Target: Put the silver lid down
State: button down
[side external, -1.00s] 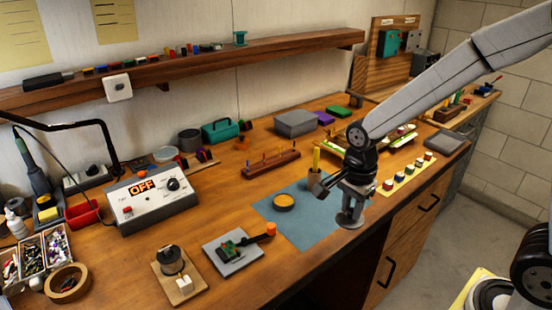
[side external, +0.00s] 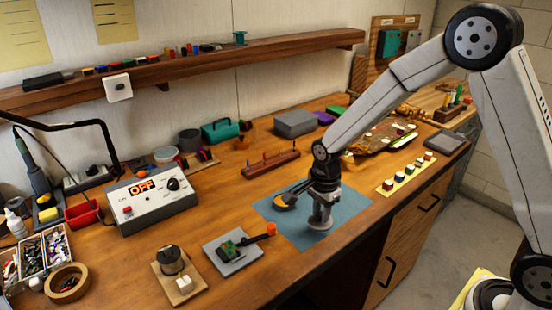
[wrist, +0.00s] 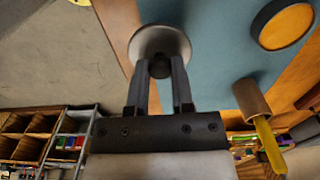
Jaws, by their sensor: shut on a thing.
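My gripper (side external: 322,204) is shut on the knob of the silver lid (side external: 320,224). In the wrist view the fingertips (wrist: 160,78) pinch the dark knob, and the round lid (wrist: 160,36) lies flat beyond them. The lid is over the front part of the blue mat (side external: 345,208). I cannot tell whether it touches the mat or hangs just above it. A round dark tin with an amber filling (side external: 281,203) stands open on the mat, left of my gripper and apart from the lid; the wrist view shows it (wrist: 287,25) at upper right.
A brown cup (wrist: 250,98) holding a yellow-handled tool (wrist: 268,140) stands close by in the wrist view; my arm hides it in the side view. A grey plate with a green board (side external: 234,256) lies left of the mat. The table's front edge is near the lid.

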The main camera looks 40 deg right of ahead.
aim_at(318, 222)
jog(key=shift+w+f, duration=0.1)
jog(key=shift+w+f, duration=0.2)
jog(key=shift+f, duration=1.55)
jog(key=shift+f, duration=0.2)
jog(key=shift+c, duration=2.4)
grip_release()
jog(key=shift+r, duration=0.1)
jog(key=shift+r, duration=6.15)
jog(key=shift+s, duration=0.15)
